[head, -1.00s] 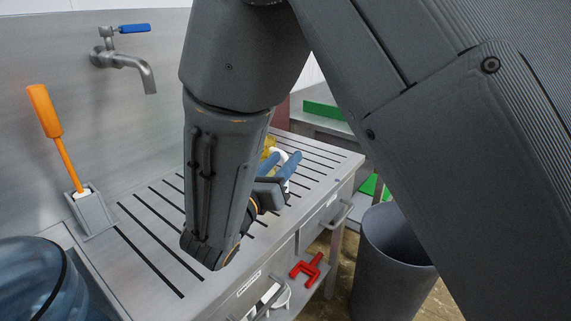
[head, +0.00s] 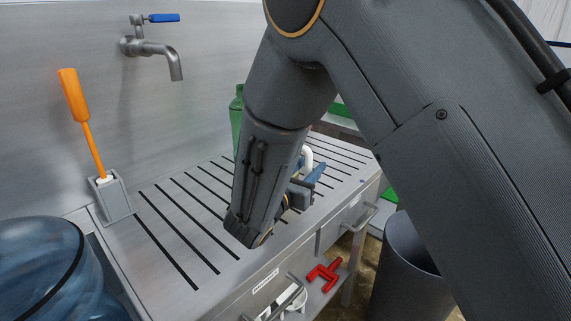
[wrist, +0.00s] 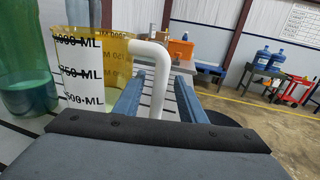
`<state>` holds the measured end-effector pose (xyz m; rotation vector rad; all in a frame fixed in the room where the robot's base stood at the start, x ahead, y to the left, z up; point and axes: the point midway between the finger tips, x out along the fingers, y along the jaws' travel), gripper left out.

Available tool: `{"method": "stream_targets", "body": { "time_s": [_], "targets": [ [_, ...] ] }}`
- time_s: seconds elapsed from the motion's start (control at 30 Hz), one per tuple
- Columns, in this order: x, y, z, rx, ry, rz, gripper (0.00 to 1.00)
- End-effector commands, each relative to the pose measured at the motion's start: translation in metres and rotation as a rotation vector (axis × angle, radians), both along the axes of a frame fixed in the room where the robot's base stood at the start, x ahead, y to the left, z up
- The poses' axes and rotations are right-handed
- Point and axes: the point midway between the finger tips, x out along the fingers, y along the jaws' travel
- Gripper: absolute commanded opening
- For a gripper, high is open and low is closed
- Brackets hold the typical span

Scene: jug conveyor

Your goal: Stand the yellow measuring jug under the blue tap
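The yellow measuring jug (wrist: 117,68) stands at the left of the wrist view, with a white scale strip and a white handle (wrist: 160,75). In the head view its body is mostly hidden behind my arm; the white handle (head: 307,154) shows. My gripper (wrist: 158,100) is open, its two blue fingers on either side of the handle, with a gap visible at the right finger. My gripper also shows in the head view (head: 308,174). The tap (head: 155,49) with its blue lever (head: 164,18) is on the back wall, left of my arm, above the slotted drainboard (head: 145,270).
A green bottle (head: 237,115) stands behind my arm; it is close beside the jug in the wrist view (wrist: 27,90). An orange-handled brush (head: 74,95) stands in a grey holder at left. A big blue water bottle (head: 45,265) is front left. A grey bin (head: 400,275) stands at right.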

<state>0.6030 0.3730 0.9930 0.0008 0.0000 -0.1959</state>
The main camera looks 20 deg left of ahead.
Motion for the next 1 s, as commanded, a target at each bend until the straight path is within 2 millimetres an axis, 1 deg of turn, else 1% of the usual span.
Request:
{"method": "stream_targets", "body": {
  "time_s": [0.2,0.27,0.33,0.5,0.53,0.57,0.6,0.73,0.77,1.0],
  "targets": [
    [0.031,-0.006,0.0,-0.001,0.0,-0.003,0.37],
    [0.038,-0.007,0.0,0.0,0.0,-0.003,0.37],
    [0.042,-0.007,-0.001,-0.001,0.0,-0.001,0.37],
    [0.042,-0.007,-0.001,-0.001,0.0,0.0,0.37],
    [0.042,-0.007,-0.001,-0.001,0.0,0.0,0.35],
    [0.042,-0.007,-0.001,-0.001,0.0,0.0,0.3],
    [0.042,-0.007,-0.001,-0.001,0.0,0.0,0.24],
    [0.042,-0.007,-0.001,-0.001,0.0,0.0,0.02],
    [0.042,-0.007,-0.001,-0.001,0.0,0.0,0.0],
    [0.042,-0.006,0.0,0.001,-0.002,0.001,0.0]
  ]
}}
